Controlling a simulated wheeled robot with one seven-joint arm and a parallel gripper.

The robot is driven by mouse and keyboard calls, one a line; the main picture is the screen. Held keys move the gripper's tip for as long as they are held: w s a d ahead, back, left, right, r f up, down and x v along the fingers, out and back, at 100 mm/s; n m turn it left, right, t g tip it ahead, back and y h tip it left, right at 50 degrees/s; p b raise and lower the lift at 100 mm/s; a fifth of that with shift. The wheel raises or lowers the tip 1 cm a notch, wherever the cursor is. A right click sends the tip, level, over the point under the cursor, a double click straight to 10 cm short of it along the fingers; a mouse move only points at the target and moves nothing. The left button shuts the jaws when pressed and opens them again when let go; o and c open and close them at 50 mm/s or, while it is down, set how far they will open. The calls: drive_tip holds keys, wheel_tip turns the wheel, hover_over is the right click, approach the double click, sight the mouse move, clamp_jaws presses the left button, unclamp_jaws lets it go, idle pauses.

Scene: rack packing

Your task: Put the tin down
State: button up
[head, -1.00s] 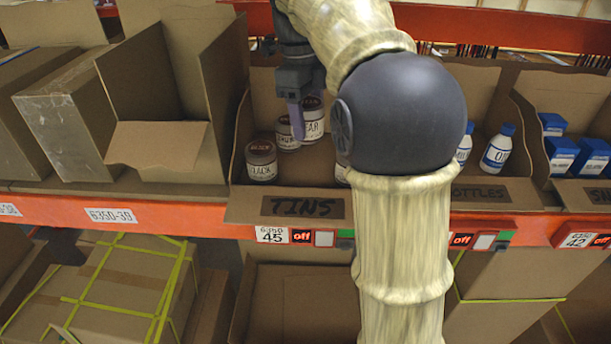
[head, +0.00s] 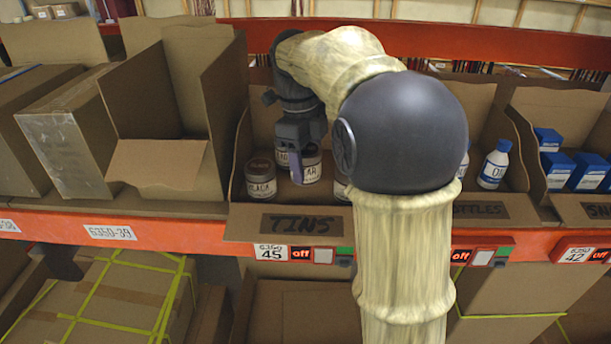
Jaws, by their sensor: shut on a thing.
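My gripper (head: 296,172) is in the tins bin, pointing down, with one purple finger showing. It is shut on a grey tin (head: 313,173) whose white label shows "AR". This tin is upright and low in the bin; I cannot tell whether its base touches the floor. A tin labelled "BLACK" (head: 260,182) with a dark lid stands at the front left of the bin. Another tin (head: 282,158) stands behind, partly hidden by my gripper. Part of a further tin (head: 341,190) shows to the right, mostly hidden by my arm.
The tins bin (head: 243,222) is cardboard with a "TINS" label on its front lip. Bottles (head: 494,166) and blue boxes (head: 588,172) stand in bins to the right. An open cardboard box (head: 155,165) is on the left. The orange shelf edge (head: 180,236) runs below.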

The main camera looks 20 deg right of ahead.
sight(307, 177)
drive_tip(key=shift+f+p, duration=0.45)
drive_tip(key=shift+f, duration=1.6)
drive_tip(key=shift+f, duration=0.2)
drive_tip(key=o, duration=1)
drive_tip(key=shift+o, duration=0.2)
drive_tip(key=r, duration=0.8)
drive_tip(key=w+a+r, duration=0.1)
drive_tip(key=r, duration=0.3)
drive_tip(key=shift+r+b, duration=0.15)
drive_tip(key=shift+b, duration=0.25)
drive_tip(key=shift+a, duration=0.15)
